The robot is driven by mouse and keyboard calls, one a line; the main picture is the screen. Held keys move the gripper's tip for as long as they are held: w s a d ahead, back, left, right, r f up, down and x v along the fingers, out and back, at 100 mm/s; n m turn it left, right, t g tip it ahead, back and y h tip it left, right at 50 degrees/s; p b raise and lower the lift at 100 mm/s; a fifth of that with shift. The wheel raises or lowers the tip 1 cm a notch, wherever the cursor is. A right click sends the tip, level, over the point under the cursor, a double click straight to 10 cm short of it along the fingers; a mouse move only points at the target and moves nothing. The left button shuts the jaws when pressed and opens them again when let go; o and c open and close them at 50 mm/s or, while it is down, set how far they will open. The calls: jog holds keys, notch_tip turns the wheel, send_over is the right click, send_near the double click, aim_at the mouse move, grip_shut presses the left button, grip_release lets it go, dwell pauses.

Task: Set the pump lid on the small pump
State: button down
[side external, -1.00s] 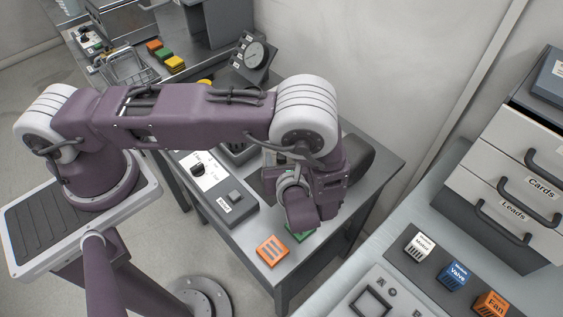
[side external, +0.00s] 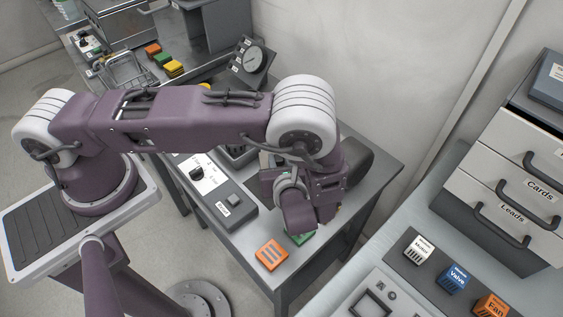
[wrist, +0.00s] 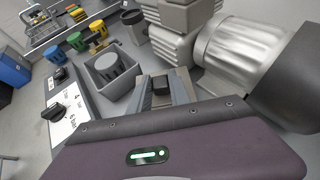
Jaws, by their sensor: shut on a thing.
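My gripper (wrist: 162,90) is shut on a small dark block, seen in the wrist view. It looks like the grip of the pump lid (wrist: 151,83), a grey-beige piece mostly hidden by the fingers. Just beyond and to the right stands a pale finned pump (wrist: 178,46) with a ribbed silver motor (wrist: 242,46). I cannot tell whether this is the small pump, or whether the held piece touches it. In the side view my wrist hides the fingertips and the held piece.
A grey square bin (wrist: 107,84) holding a ribbed cylinder (wrist: 111,67) stands left of the fingers. A knob panel (side external: 205,174) lies on the table's left side. Orange (side external: 271,254) and green (side external: 301,239) blocks lie near the front edge. A gauge (side external: 249,58) stands farther back.

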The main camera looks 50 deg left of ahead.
jog(key=r, duration=0.4)
jog(key=s+r, duration=0.1)
jog(key=r, duration=0.1)
jog(key=shift+r, duration=0.2)
jog(key=s, duration=1.8)
jog(key=w+a+r+m+t+h, duration=0.2)
jog(key=w+a+r+m+h, duration=0.1)
jog(key=w+r, duration=0.8)
jog(key=w+a+r+m+t+h, duration=0.3)
jog(key=w+a+r+m, duration=0.1)
jog(key=w+r, duration=0.7)
jog(key=shift+w+m+h, duration=0.4)
jog(key=shift+w, duration=0.6)
